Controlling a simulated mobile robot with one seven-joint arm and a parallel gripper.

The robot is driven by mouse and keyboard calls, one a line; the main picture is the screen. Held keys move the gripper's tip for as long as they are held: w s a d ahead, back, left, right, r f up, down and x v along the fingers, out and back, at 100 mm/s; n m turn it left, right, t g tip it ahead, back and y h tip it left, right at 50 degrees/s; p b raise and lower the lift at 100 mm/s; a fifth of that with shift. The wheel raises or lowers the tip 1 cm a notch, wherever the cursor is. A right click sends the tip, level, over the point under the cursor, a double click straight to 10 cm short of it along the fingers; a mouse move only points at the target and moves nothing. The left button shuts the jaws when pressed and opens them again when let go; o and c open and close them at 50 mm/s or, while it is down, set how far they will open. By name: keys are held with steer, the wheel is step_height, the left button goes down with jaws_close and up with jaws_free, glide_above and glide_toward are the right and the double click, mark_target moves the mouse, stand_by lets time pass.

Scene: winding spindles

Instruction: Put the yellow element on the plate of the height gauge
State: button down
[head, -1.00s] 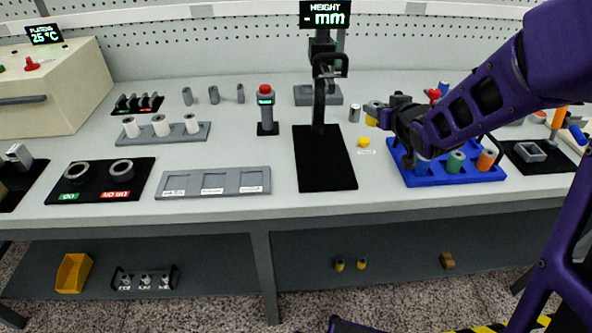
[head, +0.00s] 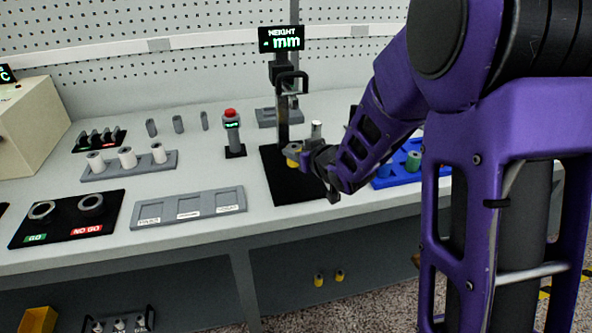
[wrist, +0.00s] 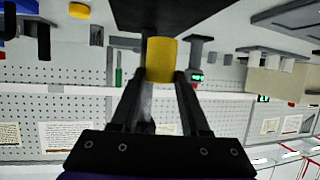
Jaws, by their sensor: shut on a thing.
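The yellow element (wrist: 161,60) is a short cylinder between the two fingers of my gripper (wrist: 160,80). In the head view the yellow element (head: 293,155) shows at the tip of my gripper (head: 303,153). My gripper is shut on it, in front of the gauge's column. The height gauge has a black plate (head: 285,186), a dark column and a display (head: 281,39) showing a dash and "mm". The element appears over the plate's back part; I cannot tell whether it touches. The plate also shows in the wrist view (wrist: 185,14). My arm hides the plate's right side.
A blue tray (head: 383,183) with coloured spindles is partly behind my arm. A red-button post (head: 232,140) stands left of the gauge. A grey three-slot tray (head: 187,208) lies front left. Another yellow piece (wrist: 79,10) shows in the wrist view.

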steer(key=shift+f+b, duration=0.35)
steer(key=shift+f, duration=1.75)
steer(key=shift+f, duration=0.1)
steer(key=shift+f+b, duration=0.15)
steer(key=shift+b, duration=0.15)
steer(key=shift+c, duration=1.9)
jaws_free()
steer(key=shift+r+p, duration=0.4)
steer(key=v, duration=1.2)
steer(key=shift+f+p, duration=0.2)
steer(key=shift+p, duration=0.25)
steer(key=shift+d, duration=0.1)
